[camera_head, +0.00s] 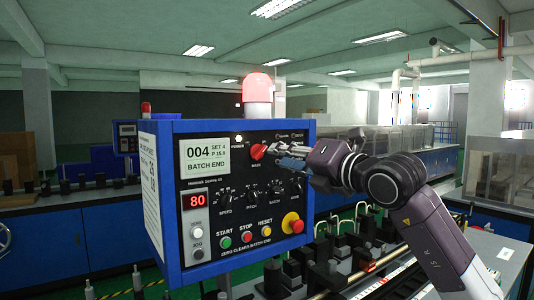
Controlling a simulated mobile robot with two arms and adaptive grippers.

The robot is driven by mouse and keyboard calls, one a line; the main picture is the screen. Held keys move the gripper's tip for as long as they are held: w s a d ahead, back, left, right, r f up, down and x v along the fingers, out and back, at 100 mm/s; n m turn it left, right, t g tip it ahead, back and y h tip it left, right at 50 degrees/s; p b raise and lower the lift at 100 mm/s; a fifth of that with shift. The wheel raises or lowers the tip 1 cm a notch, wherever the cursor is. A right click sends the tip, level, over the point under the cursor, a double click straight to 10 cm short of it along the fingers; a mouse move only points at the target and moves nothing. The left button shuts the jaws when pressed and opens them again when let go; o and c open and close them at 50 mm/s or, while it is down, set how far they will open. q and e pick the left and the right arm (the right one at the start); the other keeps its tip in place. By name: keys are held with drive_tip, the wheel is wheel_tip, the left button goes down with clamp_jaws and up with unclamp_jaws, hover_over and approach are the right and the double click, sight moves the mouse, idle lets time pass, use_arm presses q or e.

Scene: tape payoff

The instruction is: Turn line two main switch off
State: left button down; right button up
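The blue control box (160,228) stands at centre left, its black front panel facing me. The red MAIN knob (258,152) sits near the panel's top right, beside a lit white POWER lamp (239,139). My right gripper (279,153) comes in from the right, its fingertips just to the right of the red knob. I cannot tell whether they touch it, or how far apart the fingers are. A display on the panel (205,157) reads 004 BATCH END. My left gripper is not in view.
The panel also has a red 80 readout (197,200), several black dials, coloured push buttons and a red emergency button on yellow (292,223) below my gripper. A red beacon (257,88) tops the box. A second blue box (126,137) stands behind. Machinery fills the lower right.

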sight(263, 152)
drive_tip(key=p+x, duration=0.1)
drive_tip(key=x, duration=0.2)
drive_tip(key=p+x, duration=0.2)
drive_tip(key=x, duration=0.1)
drive_tip(key=shift+w+d+r+p, duration=0.15)
drive_tip(key=shift+w+p, duration=0.15)
drive_tip(key=shift+w, duration=0.1)
drive_tip(key=shift+w+a, duration=0.35)
drive_tip(key=shift+w, duration=0.2)
drive_tip(key=shift+c, duration=0.6)
clamp_jaws()
